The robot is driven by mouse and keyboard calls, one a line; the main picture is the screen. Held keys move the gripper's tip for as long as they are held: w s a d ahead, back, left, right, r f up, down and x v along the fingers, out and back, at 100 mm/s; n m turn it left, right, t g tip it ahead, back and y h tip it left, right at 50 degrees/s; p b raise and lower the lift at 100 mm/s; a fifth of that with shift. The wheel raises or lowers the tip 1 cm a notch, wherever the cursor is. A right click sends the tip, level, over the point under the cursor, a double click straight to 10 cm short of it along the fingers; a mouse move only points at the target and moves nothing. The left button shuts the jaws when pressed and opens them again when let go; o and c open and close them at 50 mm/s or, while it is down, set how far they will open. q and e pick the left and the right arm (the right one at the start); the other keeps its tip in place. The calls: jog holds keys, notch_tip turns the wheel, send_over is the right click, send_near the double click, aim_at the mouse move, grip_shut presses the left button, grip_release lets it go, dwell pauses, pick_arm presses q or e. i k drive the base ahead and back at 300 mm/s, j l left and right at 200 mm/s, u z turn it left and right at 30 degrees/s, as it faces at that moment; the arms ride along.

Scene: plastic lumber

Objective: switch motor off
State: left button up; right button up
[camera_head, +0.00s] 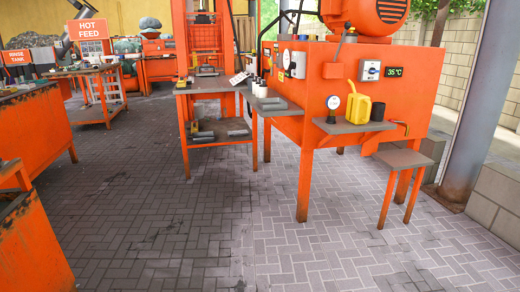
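The motor (368,14) is a ribbed orange drum on top of a large orange machine (412,96) at the upper right; its top is cut off. A small grey switch box with a dark knob (370,71) is on the machine's front face, left of a display reading 35 °C (394,72). Another small grey box with a dark control (294,65) is on the machine's left part. The frame does not show clearly which position either control is in. Neither of my grippers is in view.
A side shelf (352,126) holds a yellow jug (358,104) and a dark cup. A low grey stand (404,158) is at the right, near a metal post (474,100). A workbench (206,86) stands left of the machine. Orange benches line the left edge. The paved floor (200,230) in front is clear.

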aim_at(291, 65)
jog(key=i+j+z, duration=0.6)
jog(key=i+j, duration=0.4)
jog(key=j, duration=0.15)
jog(key=i+j+z, duration=0.6)
jog(key=j, duration=0.2)
jog(key=k, duration=0.05)
